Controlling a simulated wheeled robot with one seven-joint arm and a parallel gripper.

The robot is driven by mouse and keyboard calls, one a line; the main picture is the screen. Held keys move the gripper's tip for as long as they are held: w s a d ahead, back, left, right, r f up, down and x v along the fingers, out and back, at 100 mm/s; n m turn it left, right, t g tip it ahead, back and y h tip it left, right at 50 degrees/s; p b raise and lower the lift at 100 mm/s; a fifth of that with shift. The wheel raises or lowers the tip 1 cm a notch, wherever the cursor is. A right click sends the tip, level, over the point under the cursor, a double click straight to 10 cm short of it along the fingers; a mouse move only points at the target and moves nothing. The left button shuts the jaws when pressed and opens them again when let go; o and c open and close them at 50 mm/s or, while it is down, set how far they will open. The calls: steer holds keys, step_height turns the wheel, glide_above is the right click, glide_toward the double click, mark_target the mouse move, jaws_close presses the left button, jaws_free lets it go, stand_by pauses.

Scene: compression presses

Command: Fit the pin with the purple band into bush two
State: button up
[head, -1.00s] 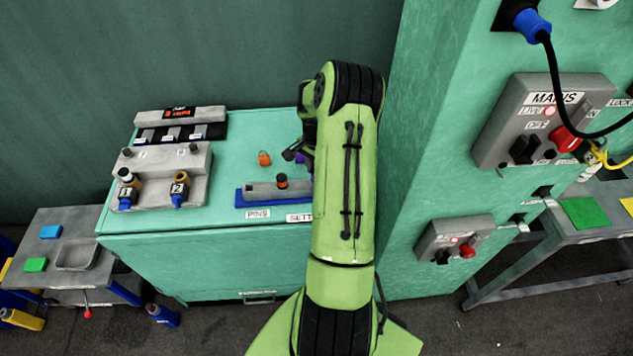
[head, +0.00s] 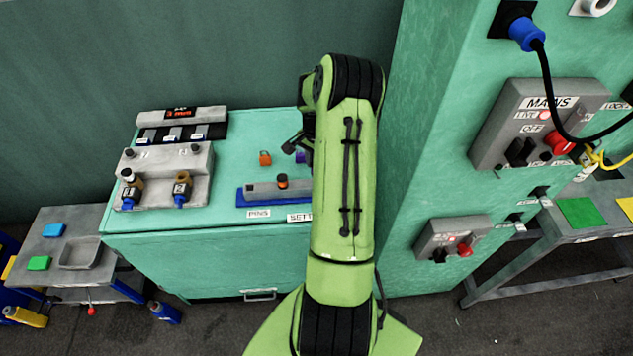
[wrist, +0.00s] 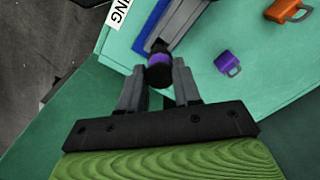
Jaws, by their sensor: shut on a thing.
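In the wrist view my gripper (wrist: 159,66) is shut on the pin with the purple band (wrist: 159,72), a dark round-ended pin. It is at the end of the grey pin rack on its blue base; I cannot tell whether the pin is clear of the rack. In the head view my arm hides most of the gripper (head: 293,147) and the held pin. Bush two (head: 182,189), labelled 2, is on the front of the grey block at left, with a brass-coloured top and blue lower end. Bush one (head: 130,190) is to its left.
An orange-banded pin (head: 282,181) stands in the grey rack (head: 262,190). An orange padlock (head: 265,158) and a purple padlock (wrist: 228,63) lie behind the rack. A display unit (head: 180,114) is behind the bush block. The green tall cabinet (head: 430,150) rises at right.

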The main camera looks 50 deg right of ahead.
stand_by(0.4)
steer(key=shift+r+p, duration=1.3)
steer(key=shift+r, duration=0.8)
